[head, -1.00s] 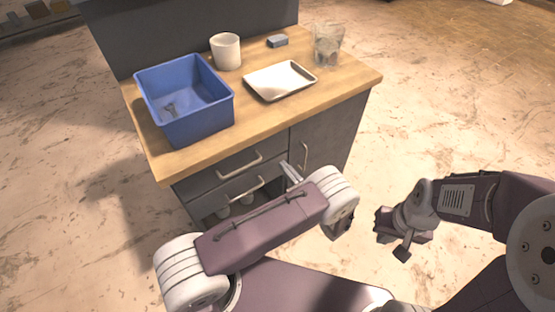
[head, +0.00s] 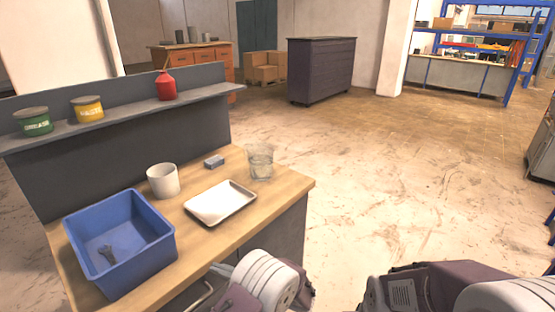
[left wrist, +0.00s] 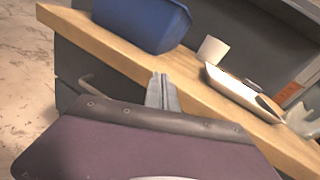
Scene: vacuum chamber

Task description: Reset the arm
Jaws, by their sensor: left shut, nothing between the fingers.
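My left gripper (head: 221,269) is at the front edge of the workbench in the head view, mostly hidden behind my own wrist. In the left wrist view its two fingers (left wrist: 162,92) are together with nothing between them, and the wooden bench top (left wrist: 205,95) lies beyond them. My right arm (head: 415,288) shows at the bottom right of the head view; its gripper is out of the picture.
On the bench top (head: 280,188) stand a blue bin (head: 140,262) with a grey metal piece, a white mug (head: 163,181), a metal tray (head: 220,203), a small blue-grey block (head: 214,162) and a clear glass (head: 260,162). A shelf (head: 125,118) holds cans and a red bottle. Floor to the right is open.

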